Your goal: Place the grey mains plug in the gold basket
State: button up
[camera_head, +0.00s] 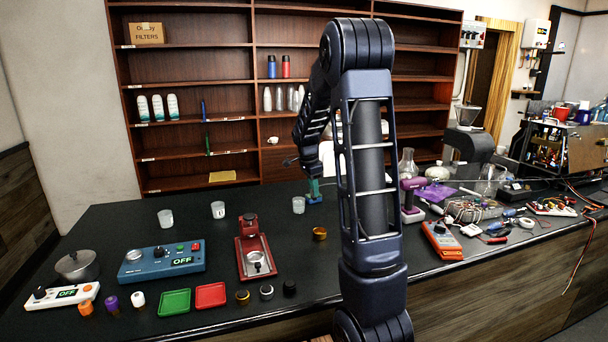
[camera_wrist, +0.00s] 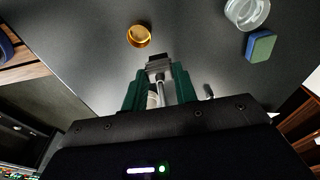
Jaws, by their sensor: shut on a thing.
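The gold basket (camera_head: 319,233) is a small round open cup standing on the dark counter. In the wrist view the gold basket (camera_wrist: 139,35) lies beyond my fingertips, slightly left, and is apart from them. My gripper (camera_wrist: 157,82) has green fingers and is shut on a grey piece, which appears to be the grey mains plug (camera_wrist: 158,64). The plug sticks out past the fingertips, with a pale rod-like part between the fingers. In the head view my gripper (camera_head: 314,186) is small, behind the basket and partly hidden by my arm; the plug cannot be made out there.
A clear glass (camera_wrist: 246,12) and a green-blue sponge (camera_wrist: 261,45) stand right of the basket in the wrist view. A red tamping stand (camera_head: 254,258) is left of the basket in the head view. An orange meter (camera_head: 441,240) lies to the right. Counter around the basket is clear.

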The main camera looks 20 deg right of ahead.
jog(key=shift+m, duration=0.3)
jog(key=shift+s+d+f, duration=0.2)
jog(key=shift+s+f, duration=0.55)
jog(key=shift+f, duration=1.55)
jog(key=shift+s+d+f, duration=0.2)
jog(key=shift+s+f, duration=0.5)
jog(key=shift+f, duration=1.6)
jog(key=shift+s+d+f, duration=0.2)
jog(key=shift+s+f, duration=0.55)
jog(key=shift+f, duration=1.55)
jog(key=o, duration=1)
jog(key=shift+o, duration=0.2)
notch_tip(320, 180, up, 7)
